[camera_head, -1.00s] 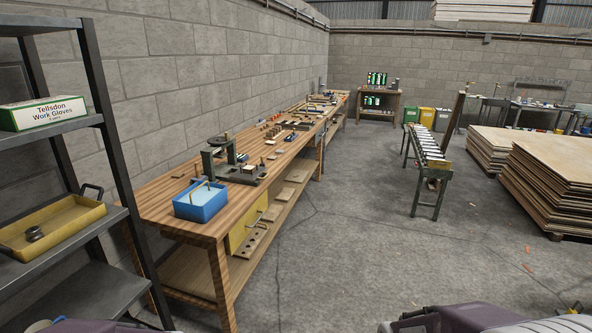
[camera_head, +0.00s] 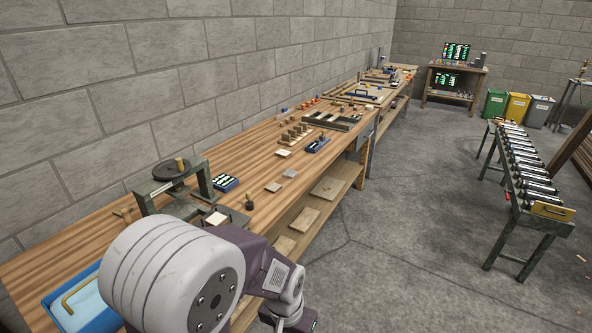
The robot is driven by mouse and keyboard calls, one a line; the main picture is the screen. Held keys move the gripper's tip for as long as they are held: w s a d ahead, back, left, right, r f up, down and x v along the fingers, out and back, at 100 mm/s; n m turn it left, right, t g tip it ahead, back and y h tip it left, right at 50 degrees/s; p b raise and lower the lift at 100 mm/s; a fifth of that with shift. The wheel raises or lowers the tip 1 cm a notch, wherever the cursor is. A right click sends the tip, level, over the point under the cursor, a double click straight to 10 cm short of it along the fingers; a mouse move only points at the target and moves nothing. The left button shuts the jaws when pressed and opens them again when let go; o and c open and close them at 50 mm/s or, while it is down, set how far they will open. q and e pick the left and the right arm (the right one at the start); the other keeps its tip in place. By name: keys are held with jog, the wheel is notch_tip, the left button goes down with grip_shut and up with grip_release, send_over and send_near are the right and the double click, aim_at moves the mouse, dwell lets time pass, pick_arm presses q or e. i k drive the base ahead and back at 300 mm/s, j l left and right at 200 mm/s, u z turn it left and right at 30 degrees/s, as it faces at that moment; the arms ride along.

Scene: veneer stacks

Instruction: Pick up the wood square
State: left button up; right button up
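Several small flat wood pieces lie on the long wooden workbench (camera_head: 240,160). A pale squarish one (camera_head: 283,152) lies in front of a row of upright wood blocks (camera_head: 295,134). A browner one (camera_head: 273,187) lies near the front edge, beside a greyish one (camera_head: 290,173). I cannot tell which is the wood square. Another pale flat piece (camera_head: 216,218) lies near the dark press-like fixture (camera_head: 175,190). One of my arms crosses the lower middle and hides part of the near bench. No gripper fingers show.
A blue tray (camera_head: 88,310) is at the near left end of the bench. A roller conveyor (camera_head: 525,175) stands at the right. Bins (camera_head: 517,106) and a screen stand (camera_head: 455,84) are at the back. The floor between bench and conveyor is clear.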

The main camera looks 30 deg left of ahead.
aim_at(273, 187)
jog(key=i+u, duration=0.25)
jog(key=i, duration=0.2)
jog(key=i+l+u, duration=0.15)
jog(key=i+u, duration=0.15)
jog(key=i+l+u, duration=0.25)
jog(key=i, duration=0.25)
jog(key=i+u, duration=0.3)
jog(key=u, duration=0.2)
jog(key=i+u, duration=0.25)
jog(key=u, duration=0.25)
jog(key=i+l+u, duration=0.25)
jog(key=u, duration=0.25)
jog(key=i+l+u, duration=0.2)
jog(key=u, duration=0.3)
jog(key=i+l+u, duration=0.1)
jog(key=l+u, duration=0.4)
jog(key=j, duration=0.05)
